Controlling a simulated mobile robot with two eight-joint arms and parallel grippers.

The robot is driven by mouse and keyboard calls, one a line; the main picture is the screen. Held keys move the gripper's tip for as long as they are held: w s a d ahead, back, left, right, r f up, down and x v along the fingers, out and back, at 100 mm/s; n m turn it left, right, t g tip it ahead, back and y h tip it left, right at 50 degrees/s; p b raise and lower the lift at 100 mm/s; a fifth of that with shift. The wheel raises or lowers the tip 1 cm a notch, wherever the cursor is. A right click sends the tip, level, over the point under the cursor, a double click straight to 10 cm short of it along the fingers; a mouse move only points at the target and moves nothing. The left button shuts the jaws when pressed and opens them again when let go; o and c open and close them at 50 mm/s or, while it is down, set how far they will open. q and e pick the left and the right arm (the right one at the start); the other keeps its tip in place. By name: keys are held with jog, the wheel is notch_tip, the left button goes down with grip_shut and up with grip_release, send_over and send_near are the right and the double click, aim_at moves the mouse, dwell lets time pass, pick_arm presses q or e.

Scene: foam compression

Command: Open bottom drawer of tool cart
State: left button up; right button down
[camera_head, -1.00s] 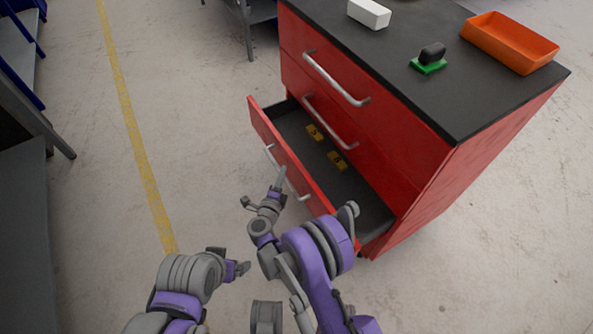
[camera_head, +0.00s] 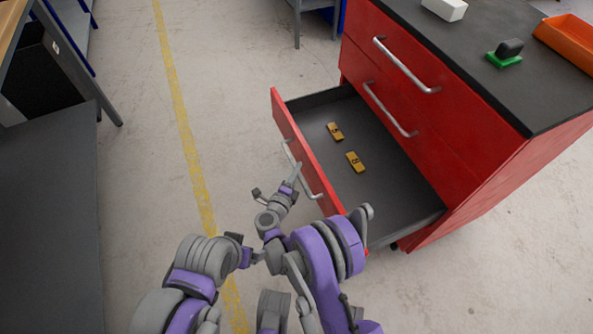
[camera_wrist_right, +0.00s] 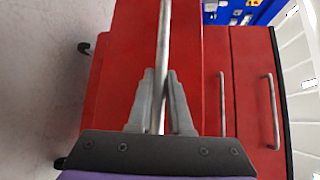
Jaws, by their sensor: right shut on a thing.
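The red tool cart (camera_head: 500,195) stands at the right, with its bottom drawer (camera_head: 395,200) pulled well out. My right gripper (camera_head: 294,173) is at the bottom drawer's metal handle (camera_head: 311,184). In the right wrist view, the gripper's fingers (camera_wrist_right: 161,75) are shut around the handle bar (camera_wrist_right: 165,30), one on each side. My left gripper (camera_head: 246,250) is low, left of the drawer and apart from it; its fingers are too small to read.
Two upper drawers with handles (camera_head: 405,65) are shut. On the black top are a white block (camera_head: 445,9), a green-based tool (camera_head: 504,55) and an orange tray (camera_head: 565,42). A grey bench (camera_head: 50,225) stands at the left. The floor between is clear.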

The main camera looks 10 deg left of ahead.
pick_arm(q)
jog(key=shift+a, duration=0.1)
pick_arm(e)
jog(key=shift+a, duration=0.15)
jog(key=c, duration=0.8)
grip_release()
jog(key=shift+c, duration=0.2)
pick_arm(q)
jog(key=shift+s, duration=0.1)
pick_arm(e)
jog(key=shift+s, duration=0.1)
